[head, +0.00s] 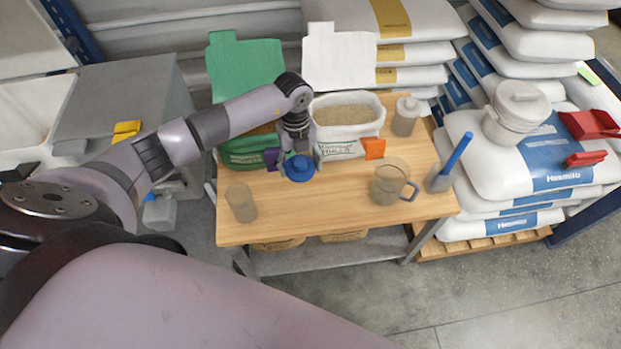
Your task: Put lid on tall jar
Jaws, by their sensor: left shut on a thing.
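My left gripper (291,157) points down over the back middle of the wooden table, shut on a round blue lid (300,170) with a raised knob. The lid is just in front of the bags; whether it touches the table I cannot tell. A clear, greyish cylindrical jar (241,204) without a lid stands at the table's front left, left of and nearer than the lid. It looks like the tall jar. My right gripper is not in view.
A green bag (243,155) and an open white bag (348,143) of grainy material stand at the back. A clear measuring jug (389,182), a lidded container (406,117) and a holder with a blue-handled tool (440,177) stand right. The table's front middle (310,215) is clear.

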